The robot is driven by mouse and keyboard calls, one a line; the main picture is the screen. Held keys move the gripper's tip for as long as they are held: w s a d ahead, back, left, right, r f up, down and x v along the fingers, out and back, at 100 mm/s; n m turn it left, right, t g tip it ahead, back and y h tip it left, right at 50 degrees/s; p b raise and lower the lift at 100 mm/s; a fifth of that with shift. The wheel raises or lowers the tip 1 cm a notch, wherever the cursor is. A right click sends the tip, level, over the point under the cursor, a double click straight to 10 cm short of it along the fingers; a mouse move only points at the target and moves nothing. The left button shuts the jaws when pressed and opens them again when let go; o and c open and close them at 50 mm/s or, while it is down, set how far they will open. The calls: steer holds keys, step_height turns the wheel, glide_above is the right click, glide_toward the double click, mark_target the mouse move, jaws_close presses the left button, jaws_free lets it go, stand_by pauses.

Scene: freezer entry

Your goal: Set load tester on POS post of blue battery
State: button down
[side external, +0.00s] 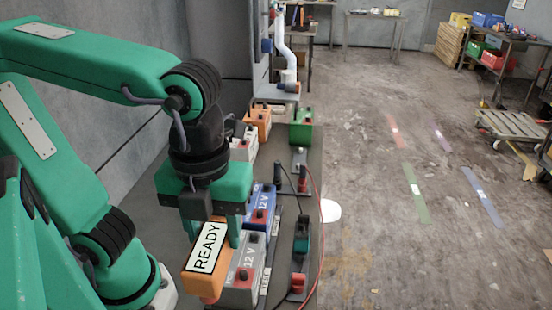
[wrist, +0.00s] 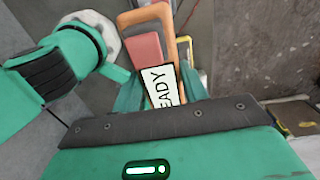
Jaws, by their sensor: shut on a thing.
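The load tester, an orange box (side external: 203,285) with a white READY label, is in my gripper (side external: 213,226). It is held tilted in front of the grey battery and partly covers it in the side view. In the wrist view, the tester's label (wrist: 165,88) shows between the fingers of my gripper (wrist: 160,92). The blue battery (side external: 263,197), marked 12 V, stands just behind and right of the gripper, with a red patch with a dark post on its near side. The tester appears apart from the blue battery. My gripper hides part of that battery.
A grey 12 V battery (side external: 245,270) stands nearest, beside the tester. Farther back are a white battery (side external: 243,146), an orange one (side external: 258,121) and a green one (side external: 302,128). Clamp-like tools (side external: 300,240) and a red cable (side external: 321,225) line the bench's right edge.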

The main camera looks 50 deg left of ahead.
mark_target(223, 227)
steer(key=shift+r, duration=1.6)
steer(key=shift+w+a+f, duration=0.1)
steer(key=shift+w+f, duration=0.1)
steer(key=shift+w, duration=0.6)
steer(key=w+a+f, duration=0.4)
steer(key=w+a, duration=0.5)
steer(key=w, duration=0.1)
steer(key=w+a+f, duration=0.3)
steer(key=w+a, duration=0.6)
steer(key=a, duration=0.1)
steer(key=shift+w+f, duration=0.35)
steer(key=shift+w, duration=0.05)
steer(key=shift+d+f, duration=0.1)
steer(key=shift+f, duration=0.05)
steer(key=shift+f, duration=1.85)
steer(key=shift+f, duration=0.9)
stand_by(0.3)
